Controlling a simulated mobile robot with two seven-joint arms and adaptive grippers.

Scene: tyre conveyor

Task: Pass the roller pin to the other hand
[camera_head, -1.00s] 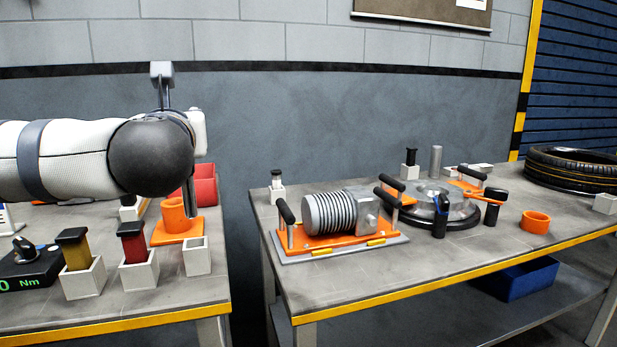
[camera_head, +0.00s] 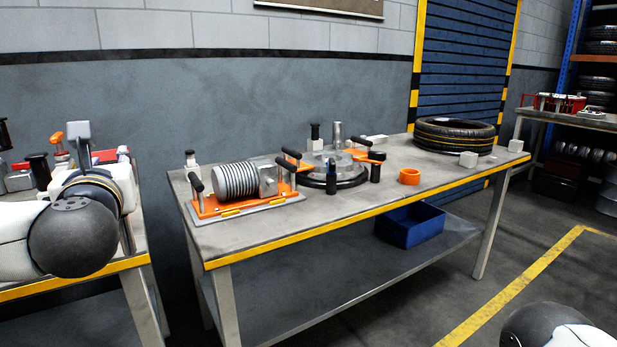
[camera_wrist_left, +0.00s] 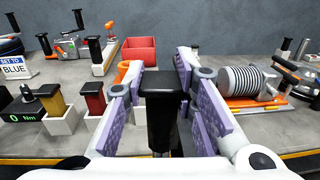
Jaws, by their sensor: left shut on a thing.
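My left gripper (camera_head: 101,187) is at the left of the head view, over the right part of the left table, with its arm in front of it. In the left wrist view, its purple-padded fingers are shut on a black pin with a wide flat head (camera_wrist_left: 162,84), which I take to be the roller pin. The pin is upright between the pads, its lower end hidden by the gripper body. In the head view I cannot make out the pin. A black and white part of my right arm (camera_head: 548,328) shows at the bottom right; its gripper is out of view.
The middle table (camera_head: 330,225) carries a ribbed motor on an orange plate (camera_head: 237,180), a round fixture (camera_head: 333,165), an orange ring (camera_head: 409,176) and a tyre (camera_head: 455,136). A blue bin (camera_head: 410,226) sits on its lower shelf. The floor at right is mostly clear.

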